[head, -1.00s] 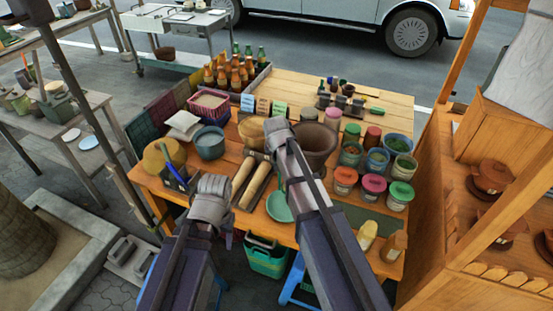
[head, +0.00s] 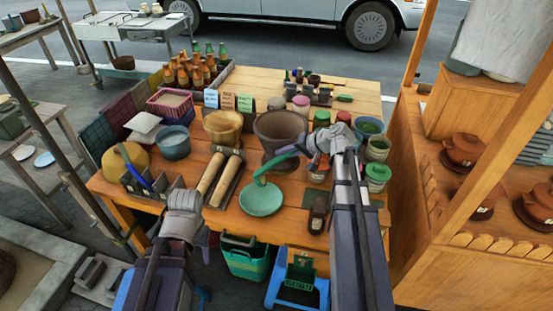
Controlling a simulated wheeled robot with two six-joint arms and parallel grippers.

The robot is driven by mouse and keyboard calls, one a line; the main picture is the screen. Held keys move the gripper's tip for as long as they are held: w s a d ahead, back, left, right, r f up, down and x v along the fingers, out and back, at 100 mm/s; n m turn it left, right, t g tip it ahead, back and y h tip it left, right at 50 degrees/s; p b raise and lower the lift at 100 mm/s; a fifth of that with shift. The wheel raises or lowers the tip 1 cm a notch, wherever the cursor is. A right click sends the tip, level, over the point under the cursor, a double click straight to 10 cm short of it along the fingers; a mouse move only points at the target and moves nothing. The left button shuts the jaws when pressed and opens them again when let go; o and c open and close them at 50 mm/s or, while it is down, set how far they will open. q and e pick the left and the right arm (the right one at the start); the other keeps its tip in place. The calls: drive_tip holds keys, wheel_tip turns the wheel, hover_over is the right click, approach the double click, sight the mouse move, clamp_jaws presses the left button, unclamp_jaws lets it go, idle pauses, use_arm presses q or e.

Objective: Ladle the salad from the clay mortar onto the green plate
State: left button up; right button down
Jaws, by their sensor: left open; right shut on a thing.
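The brown clay mortar (head: 280,130) stands upright at the middle of the wooden table. Its inside looks dark, and I cannot make out any salad in it. The round green plate (head: 262,203) lies flat in front of it, near the table's front edge, with no food visible on it. My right gripper (head: 308,151) is to the right of the mortar, shut on a green ladle (head: 275,163). The ladle curves left and down, its lower end over the plate's back edge; I cannot tell if they touch. My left gripper (head: 184,201) is open and empty by the table's front left.
Two wooden rolling pins (head: 217,178) lie left of the plate. A wooden bowl (head: 223,126) stands left of the mortar. Several jars, including a green-lidded one (head: 377,176), crowd the right side near my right arm. A dark-capped bottle (head: 318,213) lies right of the plate.

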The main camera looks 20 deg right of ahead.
drive_tip(key=shift+s+d+f+m+t+y+b, duration=0.2)
drive_tip(key=shift+d+f+t+y+b, duration=0.3)
drive_tip(key=shift+b, duration=0.75)
drive_tip(key=shift+s+d+f+m+t+y+b, duration=0.1)
drive_tip(key=shift+s+d+f+t+y+b, duration=0.1)
drive_tip(key=shift+d+f+y+b, duration=0.8)
drive_tip(key=shift+a+r+h, duration=0.25)
drive_tip(key=shift+r+h, duration=0.15)
drive_tip(key=a+r+g+h+p, duration=0.1)
drive_tip(key=a+r+p, duration=0.1)
drive_tip(key=p, duration=0.2)
drive_tip(key=w+a+r+n+g+h+p, duration=0.1)
drive_tip(key=a+r+h+p, duration=0.1)
drive_tip(key=p, duration=0.3)
drive_tip(key=w+a+r+h+p, duration=0.1)
drive_tip(key=a+r+h+p, duration=0.1)
drive_tip(key=p, duration=0.2)
drive_tip(key=shift+w+a+r+g+p, duration=0.15)
drive_tip(key=shift+a+r+g+p, duration=0.05)
drive_tip(key=shift+a+g+p, duration=0.2)
drive_tip(key=w+a+f+n+g+h+p, duration=0.1)
drive_tip(key=w+a+g+h, duration=0.1)
drive_tip(key=a+h, duration=0.4)
drive_tip(key=shift+w+a+n+h, duration=0.4)
drive_tip(key=shift+w+a, duration=0.05)
drive_tip(key=shift+a, duration=0.7)
